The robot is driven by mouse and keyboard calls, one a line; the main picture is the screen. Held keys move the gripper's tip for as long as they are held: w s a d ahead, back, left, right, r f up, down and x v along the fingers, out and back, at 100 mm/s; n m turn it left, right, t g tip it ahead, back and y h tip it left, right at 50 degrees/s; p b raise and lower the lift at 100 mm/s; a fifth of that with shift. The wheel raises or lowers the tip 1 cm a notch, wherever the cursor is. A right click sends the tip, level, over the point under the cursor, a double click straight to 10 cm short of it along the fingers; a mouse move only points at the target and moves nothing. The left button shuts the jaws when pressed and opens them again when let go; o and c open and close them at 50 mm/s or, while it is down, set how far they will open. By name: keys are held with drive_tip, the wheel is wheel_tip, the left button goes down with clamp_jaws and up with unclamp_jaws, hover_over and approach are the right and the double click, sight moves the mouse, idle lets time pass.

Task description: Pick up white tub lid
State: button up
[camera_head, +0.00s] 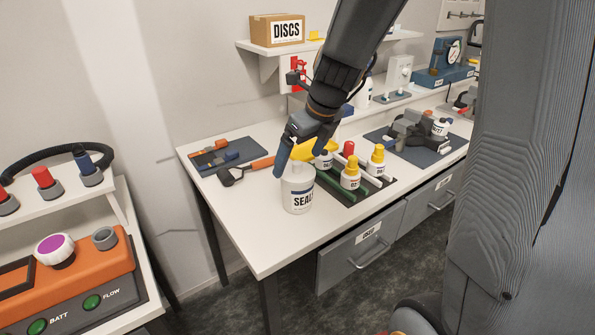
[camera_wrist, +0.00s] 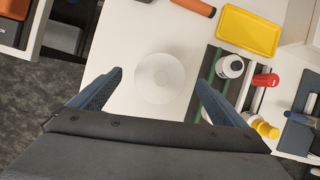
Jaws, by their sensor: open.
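A white tub (camera_head: 299,197) labelled "SEALS" stands upright near the front left edge of the white bench. Its round white lid (camera_wrist: 160,78) shows from above in the wrist view and appears to sit on the tub. My gripper (camera_head: 301,163) is just above the tub, pointing down. In the wrist view its two dark blue fingers (camera_wrist: 159,84) are open, one on each side of the lid with a gap.
To the right, a dark mat (camera_head: 345,195) bears several small bottles with red and yellow caps. A yellow tray (camera_wrist: 248,28) lies behind it. An orange-handled hammer (camera_head: 245,170) lies left of the tub. The bench front by the tub is clear.

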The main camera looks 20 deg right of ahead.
sight(298, 163)
drive_tip(key=shift+x, duration=1.5)
drive_tip(key=c, duration=1.1)
